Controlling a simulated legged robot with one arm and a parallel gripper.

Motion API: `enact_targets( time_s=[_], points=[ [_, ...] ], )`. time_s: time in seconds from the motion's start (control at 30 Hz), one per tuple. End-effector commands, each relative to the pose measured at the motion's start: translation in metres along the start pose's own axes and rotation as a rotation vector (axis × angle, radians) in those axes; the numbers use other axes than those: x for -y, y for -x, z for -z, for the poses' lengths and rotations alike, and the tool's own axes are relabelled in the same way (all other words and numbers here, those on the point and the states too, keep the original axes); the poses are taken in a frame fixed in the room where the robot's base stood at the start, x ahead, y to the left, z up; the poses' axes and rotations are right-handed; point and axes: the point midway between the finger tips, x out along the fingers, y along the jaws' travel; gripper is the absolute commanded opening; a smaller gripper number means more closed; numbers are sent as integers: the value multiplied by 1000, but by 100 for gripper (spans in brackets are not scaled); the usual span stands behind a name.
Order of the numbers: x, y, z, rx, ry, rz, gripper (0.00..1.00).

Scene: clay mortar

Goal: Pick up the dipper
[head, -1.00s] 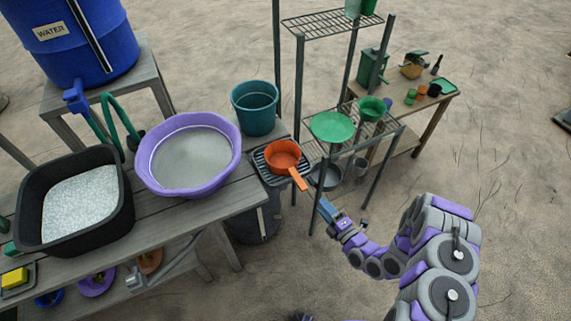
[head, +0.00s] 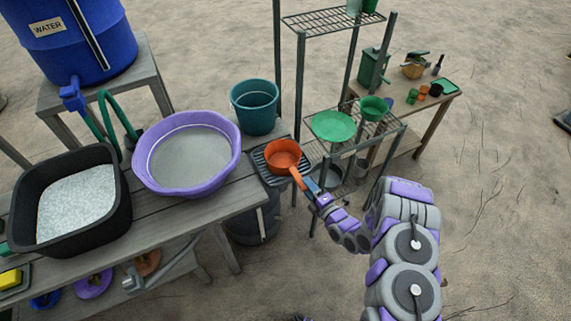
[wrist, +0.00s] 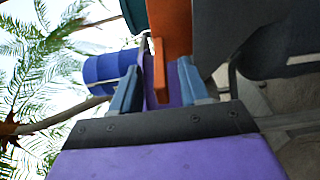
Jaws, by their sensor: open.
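The orange dipper (head: 283,157) sits upright on a dark ribbed tray (head: 262,172) at the right end of the grey workbench. Its handle (head: 298,180) points toward my gripper, past the bench edge. My gripper (head: 311,188) is right at the handle's end. In the wrist view my gripper (wrist: 158,88) is open, with blue fingers apart, and the orange handle (wrist: 170,35) shows just beyond and between them. I cannot tell whether the fingers touch it.
A purple basin (head: 165,185) and black tub (head: 120,215) stand left of the dipper. A teal bucket (head: 254,112) is behind it. A metal shelf rack (head: 297,100) with a green plate (head: 332,125) stands close on the right. Open sandy ground lies right of my arm.

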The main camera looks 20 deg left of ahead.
Motion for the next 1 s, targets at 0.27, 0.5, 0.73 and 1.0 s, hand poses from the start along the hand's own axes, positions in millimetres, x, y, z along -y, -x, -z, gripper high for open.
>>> enact_targets(
  time_s=[0.27,0.5,0.73,1.0],
  points=[
    [4,-34,0,-3,3,0,45],
    [2,-48,-1,-1,-1,0,45],
    [1,-47,-1,0,-1,-1,42],
    [1,-47,-1,0,0,0,16]
  ],
)
